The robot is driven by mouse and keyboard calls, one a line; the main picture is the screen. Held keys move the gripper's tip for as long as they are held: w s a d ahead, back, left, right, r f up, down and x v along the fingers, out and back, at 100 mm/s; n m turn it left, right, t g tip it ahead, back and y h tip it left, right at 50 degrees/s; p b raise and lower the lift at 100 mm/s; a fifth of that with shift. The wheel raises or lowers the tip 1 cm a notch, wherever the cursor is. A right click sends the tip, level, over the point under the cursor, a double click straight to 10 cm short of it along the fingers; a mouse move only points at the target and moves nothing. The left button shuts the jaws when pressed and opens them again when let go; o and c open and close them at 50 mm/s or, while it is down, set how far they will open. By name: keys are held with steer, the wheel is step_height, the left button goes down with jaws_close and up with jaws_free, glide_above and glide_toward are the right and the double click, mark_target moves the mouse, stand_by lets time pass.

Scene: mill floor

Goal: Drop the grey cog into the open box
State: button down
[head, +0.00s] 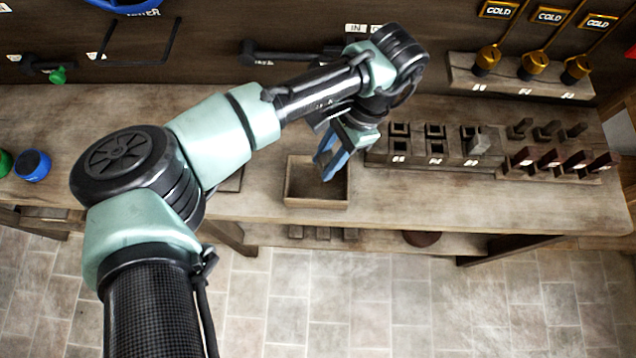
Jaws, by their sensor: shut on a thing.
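The open box (316,203) is a small brown wooden tray with low walls, near the front edge of the workbench, in the middle of the head view. Its visible floor looks bare. My gripper (328,170) has blue fingers that point down over the right part of the box. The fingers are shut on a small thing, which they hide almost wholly. I take it to be the grey cog, but its shape and teeth cannot be made out. No cog shows elsewhere on the bench. I cannot tell exactly how high the fingertips are above the box floor.
The wooden workbench (480,208) runs across the view. Right of the box stands a rack with square sockets (435,160), then a row of dark red-ended blocks (550,160). A blue round thing (33,165) sits at far left.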

steer(key=shift+f, duration=0.45)
steer(key=c, duration=0.6)
jaws_free()
steer(key=shift+r, duration=0.15)
steer(key=v, duration=1.2)
steer(key=shift+w+d+r+b, duration=0.1)
steer(key=shift+w+r+b, duration=0.05)
steer(key=shift+r+b, duration=0.2)
